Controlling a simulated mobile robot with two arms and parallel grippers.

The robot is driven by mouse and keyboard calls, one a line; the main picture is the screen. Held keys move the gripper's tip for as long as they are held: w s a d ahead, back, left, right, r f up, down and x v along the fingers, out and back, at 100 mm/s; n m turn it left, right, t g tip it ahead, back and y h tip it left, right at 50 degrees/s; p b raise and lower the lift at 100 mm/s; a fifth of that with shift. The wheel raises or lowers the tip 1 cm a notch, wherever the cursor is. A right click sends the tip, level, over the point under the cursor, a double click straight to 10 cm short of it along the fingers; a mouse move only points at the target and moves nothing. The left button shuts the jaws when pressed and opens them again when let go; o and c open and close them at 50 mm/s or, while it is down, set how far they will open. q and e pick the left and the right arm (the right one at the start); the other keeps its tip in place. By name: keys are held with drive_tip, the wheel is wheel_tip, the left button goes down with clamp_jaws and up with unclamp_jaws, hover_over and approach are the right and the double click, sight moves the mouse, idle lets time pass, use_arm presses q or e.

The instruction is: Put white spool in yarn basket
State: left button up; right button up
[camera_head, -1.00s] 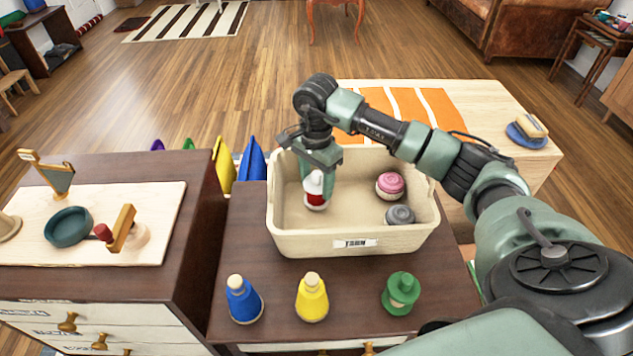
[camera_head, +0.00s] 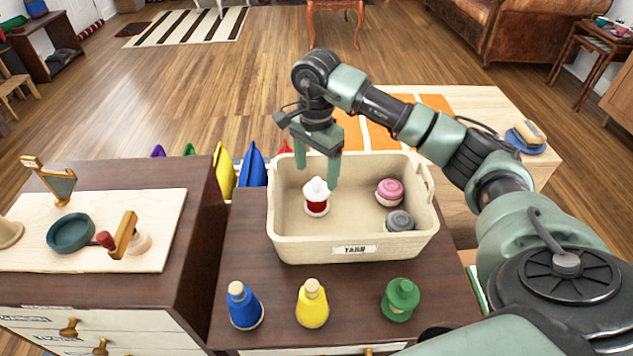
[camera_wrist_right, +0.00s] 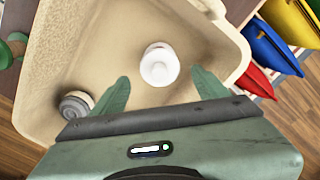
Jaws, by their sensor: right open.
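The white spool (camera_head: 316,197), with a white top and a dark red band, stands upright inside the cream yarn basket (camera_head: 352,250), left of its middle. In the right wrist view its round white top (camera_wrist_right: 159,65) lies beyond the fingers, and the basket (camera_wrist_right: 90,40) surrounds it. My right gripper (camera_head: 317,172) is open and empty above the spool; in the wrist view its two fingers (camera_wrist_right: 162,92) are spread apart, clear of the spool. My left gripper is not in view.
A pale board (camera_head: 140,200) with tools lies at left.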

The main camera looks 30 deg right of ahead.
wheel_tip(320, 180, up, 6)
drive_tip(key=shift+f, duration=0.15)
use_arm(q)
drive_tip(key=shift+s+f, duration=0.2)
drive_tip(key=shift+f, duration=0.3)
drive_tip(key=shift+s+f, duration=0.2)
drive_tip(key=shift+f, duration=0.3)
